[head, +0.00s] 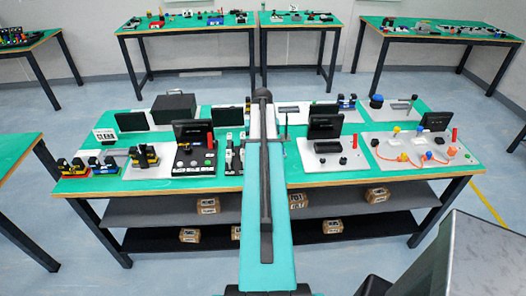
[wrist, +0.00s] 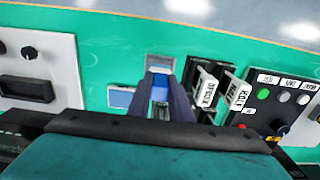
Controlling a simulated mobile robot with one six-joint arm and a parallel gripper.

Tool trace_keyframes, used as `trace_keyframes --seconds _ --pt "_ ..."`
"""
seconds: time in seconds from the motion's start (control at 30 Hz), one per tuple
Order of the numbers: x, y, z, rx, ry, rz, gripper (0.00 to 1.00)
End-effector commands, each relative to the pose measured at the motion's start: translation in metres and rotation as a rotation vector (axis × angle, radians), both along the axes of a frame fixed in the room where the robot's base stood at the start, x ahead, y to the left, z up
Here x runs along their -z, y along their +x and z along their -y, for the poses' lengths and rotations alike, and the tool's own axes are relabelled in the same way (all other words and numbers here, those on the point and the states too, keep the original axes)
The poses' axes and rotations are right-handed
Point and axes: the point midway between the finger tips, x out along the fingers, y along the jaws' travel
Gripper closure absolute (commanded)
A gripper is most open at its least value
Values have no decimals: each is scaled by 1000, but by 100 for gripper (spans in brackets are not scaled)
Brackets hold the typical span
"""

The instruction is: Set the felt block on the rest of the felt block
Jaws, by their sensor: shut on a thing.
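In the wrist view my gripper (wrist: 161,78) points down over the green table, its dark fingers close together. A small blue block (wrist: 160,88), which I take for the felt block, is between the fingers, partly hidden by them. Just beyond the fingertips is a small grey square (wrist: 160,61) on the table. To the left of the fingers lies a flat blue patch with a pale edge (wrist: 120,98). I cannot tell for sure which of these is the rest. In the head view my arm reaches over the table and the block is not discernible.
Further right is a button panel (wrist: 275,104). A white panel with a dark knob (wrist: 35,70) is at the left. The green strip (wrist: 100,50) between them is clear.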

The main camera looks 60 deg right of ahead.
Motion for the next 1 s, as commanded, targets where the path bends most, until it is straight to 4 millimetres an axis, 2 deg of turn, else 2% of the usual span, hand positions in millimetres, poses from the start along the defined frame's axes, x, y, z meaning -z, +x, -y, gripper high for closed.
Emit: trace_keyframes --seconds 0.2,0.67,0.7,0.77,0.8,1.0 --pt "12 0 0 0 0 0 100" --pt "17 0 0 0 0 0 100" --pt "16 0 0 0 0 0 77" --pt "16 0 0 0 0 0 66" --pt "16 0 0 0 0 0 63" --pt "16 0 0 0 0 0 63"
